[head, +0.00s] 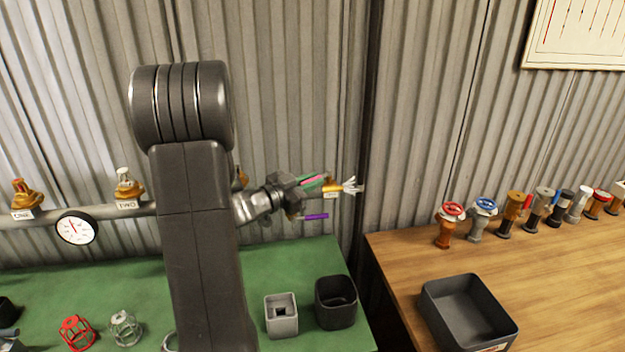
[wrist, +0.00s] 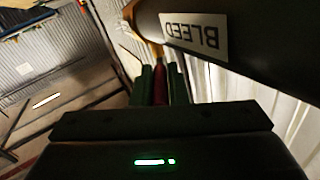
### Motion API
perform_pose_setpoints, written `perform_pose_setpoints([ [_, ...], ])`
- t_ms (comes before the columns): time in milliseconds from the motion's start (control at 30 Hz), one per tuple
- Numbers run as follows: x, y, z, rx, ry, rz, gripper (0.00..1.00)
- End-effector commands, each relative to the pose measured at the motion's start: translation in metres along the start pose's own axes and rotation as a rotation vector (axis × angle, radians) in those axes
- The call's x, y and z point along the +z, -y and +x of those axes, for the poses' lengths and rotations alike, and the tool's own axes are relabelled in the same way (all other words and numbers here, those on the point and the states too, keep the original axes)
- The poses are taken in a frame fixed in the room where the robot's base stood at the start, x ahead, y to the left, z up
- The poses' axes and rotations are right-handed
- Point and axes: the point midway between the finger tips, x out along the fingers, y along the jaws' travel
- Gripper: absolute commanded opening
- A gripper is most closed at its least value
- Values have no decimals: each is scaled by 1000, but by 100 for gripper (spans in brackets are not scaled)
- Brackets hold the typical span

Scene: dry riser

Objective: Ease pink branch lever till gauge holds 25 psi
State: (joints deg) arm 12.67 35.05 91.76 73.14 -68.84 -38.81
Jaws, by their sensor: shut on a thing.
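The pink branch lever (head: 312,181) shows as a thin strip at my gripper (head: 318,180), at the right end of the pipe. In the wrist view my gripper (wrist: 160,72) has its green fingers shut around the lever (wrist: 160,90), which looks dark red there. The lever runs towards a brass-coloured fitting (wrist: 157,50) beside the pipe (wrist: 235,35) labelled BLEED. The round white gauge (head: 76,228) hangs on the pipe at the left. Its dark needle points up and slightly left; the numbers are too small to read.
A purple bar (head: 316,217) lies just below my gripper. Brass valves labelled ONE (head: 25,194) and TWO (head: 125,184) stand on the pipe. My arm hides the pipe's middle. Cups (head: 282,318) stand on the green bench; several valves and a black tray (head: 440,312) occupy the wooden bench.

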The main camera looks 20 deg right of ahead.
Motion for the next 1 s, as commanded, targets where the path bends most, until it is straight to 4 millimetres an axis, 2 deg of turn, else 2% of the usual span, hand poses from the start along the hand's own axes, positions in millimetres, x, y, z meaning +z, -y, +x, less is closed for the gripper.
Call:
perform_pose_setpoints([
  [200, 0, 0, 0, -2, 0, 2, 0],
  [233, 0, 0, 0, -2, 0, 2, 19],
  [300, 0, 0, 0, -2, 0, 2, 33],
  [333, 0, 0, 0, -2, 0, 2, 35],
  [667, 0, 1, -3, -4, 1, 1, 35],
  [767, 1, 1, -14, -7, 1, 1, 35],
  [1000, 2, 1, -65, -8, 1, 2, 35],
])
